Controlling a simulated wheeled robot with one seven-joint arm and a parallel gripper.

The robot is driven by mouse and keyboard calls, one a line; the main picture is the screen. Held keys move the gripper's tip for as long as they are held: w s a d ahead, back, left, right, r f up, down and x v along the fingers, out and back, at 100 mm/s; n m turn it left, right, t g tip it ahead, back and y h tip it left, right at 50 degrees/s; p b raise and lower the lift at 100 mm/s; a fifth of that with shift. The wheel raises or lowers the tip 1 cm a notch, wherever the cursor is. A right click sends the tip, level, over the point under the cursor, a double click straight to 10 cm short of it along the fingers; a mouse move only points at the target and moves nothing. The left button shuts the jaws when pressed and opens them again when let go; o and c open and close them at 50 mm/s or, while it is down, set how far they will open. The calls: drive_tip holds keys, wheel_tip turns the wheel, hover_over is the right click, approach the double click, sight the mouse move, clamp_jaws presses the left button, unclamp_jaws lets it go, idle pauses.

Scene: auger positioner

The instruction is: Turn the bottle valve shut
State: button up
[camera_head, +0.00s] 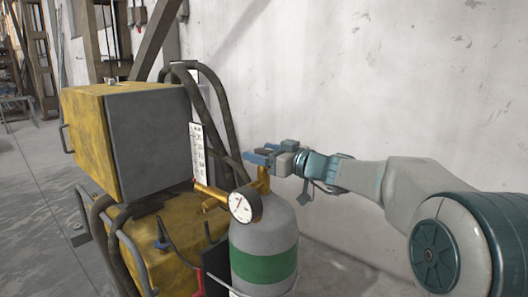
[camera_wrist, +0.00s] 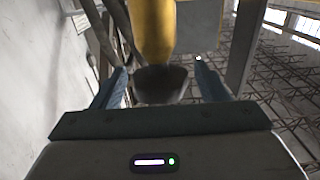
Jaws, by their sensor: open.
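The gas bottle (camera_head: 264,252) is grey with a green band and stands upright in front of the yellow machine. Its brass valve (camera_head: 263,181) is at the top, with a round gauge beside it. My gripper (camera_head: 258,157) reaches in from the right at the valve's top. In the wrist view my gripper (camera_wrist: 161,76) has its blue fingers apart, one on each side of a dark valve knob (camera_wrist: 162,86). The yellow brass valve body (camera_wrist: 153,32) shows behind the knob. I see gaps between fingers and knob. In the head view the fingers largely hide the knob.
The yellow machine (camera_head: 88,139) with a grey panel stands left of the bottle. Dark hoses (camera_head: 222,115) loop close behind the valve. The gauge (camera_head: 244,205) sticks out at the front. The pale wall (camera_head: 400,80) lies behind my arm. Floor at far left is open.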

drive_tip(key=shift+c, duration=0.3)
drive_tip(key=c, duration=0.9)
drive_tip(key=b, duration=0.3)
drive_tip(key=shift+f+m+t+h, duration=0.3)
drive_tip(key=shift+t, duration=0.1)
drive_tip(key=shift+a+b, duration=0.1)
drive_tip(key=shift+b, duration=0.7)
drive_tip(key=m+t+h+b, duration=0.3)
drive_tip(key=b, duration=0.4)
drive_tip(key=shift+h, duration=0.3)
drive_tip(key=shift+r+m+t+h+b, duration=0.1)
drive_tip(key=shift+m+t+h+b, duration=1)
drive_tip(key=shift+h, duration=0.3)
drive_tip(key=shift+r+m+t+h+p, duration=0.1)
drive_tip(key=shift+m+t+h+p, duration=0.2)
drive_tip(key=shift+m+h, duration=0.7)
drive_tip(key=shift+h, duration=0.3)
